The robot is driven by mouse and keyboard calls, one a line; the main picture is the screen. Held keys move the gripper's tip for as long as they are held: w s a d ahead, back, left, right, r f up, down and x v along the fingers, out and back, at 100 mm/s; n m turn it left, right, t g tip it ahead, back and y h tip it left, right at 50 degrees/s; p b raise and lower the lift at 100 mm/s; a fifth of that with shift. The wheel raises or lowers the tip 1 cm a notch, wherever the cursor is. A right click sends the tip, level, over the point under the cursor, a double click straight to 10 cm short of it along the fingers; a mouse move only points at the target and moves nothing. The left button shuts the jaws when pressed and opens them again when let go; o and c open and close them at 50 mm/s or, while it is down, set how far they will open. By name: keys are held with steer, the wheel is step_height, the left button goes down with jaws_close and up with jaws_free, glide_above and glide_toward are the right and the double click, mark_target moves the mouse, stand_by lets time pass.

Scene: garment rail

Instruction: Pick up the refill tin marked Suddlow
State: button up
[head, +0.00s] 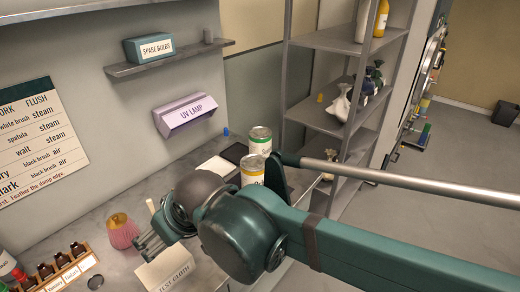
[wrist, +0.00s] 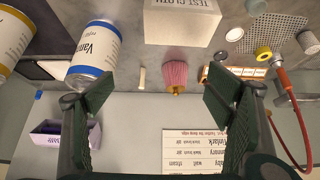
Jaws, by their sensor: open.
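In the head view, a tin with green bands (head: 260,139) and a tin with yellow bands (head: 252,168) stand on the bench behind my arm. I cannot read Suddlow on either. In the wrist view, a blue-banded tin (wrist: 94,52) has a label beginning "Van" and shows just beyond my left finger. Part of a yellow-banded tin (wrist: 14,38) shows at the left edge, its label mostly cut off. My gripper (wrist: 155,102) is open with nothing between its fingers. In the head view my gripper (head: 150,240) is left of the tins, above the bench.
A test cloth box (head: 166,270), a pink fluted object (head: 122,232) and a rack of small bottles (head: 62,275) are on the bench. A grey shelf unit (head: 325,120) stands right of the tins. A red hose (wrist: 290,95) shows right.

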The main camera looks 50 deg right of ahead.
steer(key=shift+r, duration=2.55)
steer(key=w+d+m+t+y, duration=0.1)
steer(key=w+d+m, duration=0.3)
steer(key=w+m, duration=0.25)
steer(key=w+d+m+t+y, duration=0.1)
steer(key=w+d+m+t, duration=0.15)
steer(key=w+m, duration=0.35)
steer(key=w+d+r+m+t+h+b, duration=0.1)
steer(key=w+d+m, duration=0.35)
steer(key=d, duration=0.35)
steer(key=w+d+r+m+t+h, duration=0.1)
steer(key=w+d+m+t, duration=0.1)
steer(key=w+d+m, duration=0.4)
steer(key=m+t+h, duration=0.2)
steer(key=m+h, duration=0.6)
steer(key=m, duration=1)
glide_above(265, 138)
step_height(265, 138, down, 3)
steer(key=shift+d+f+b, duration=0.1)
steer(key=shift+f+b, duration=0.1)
steer(key=shift+b, duration=0.25)
steer(key=shift+f, duration=2.3)
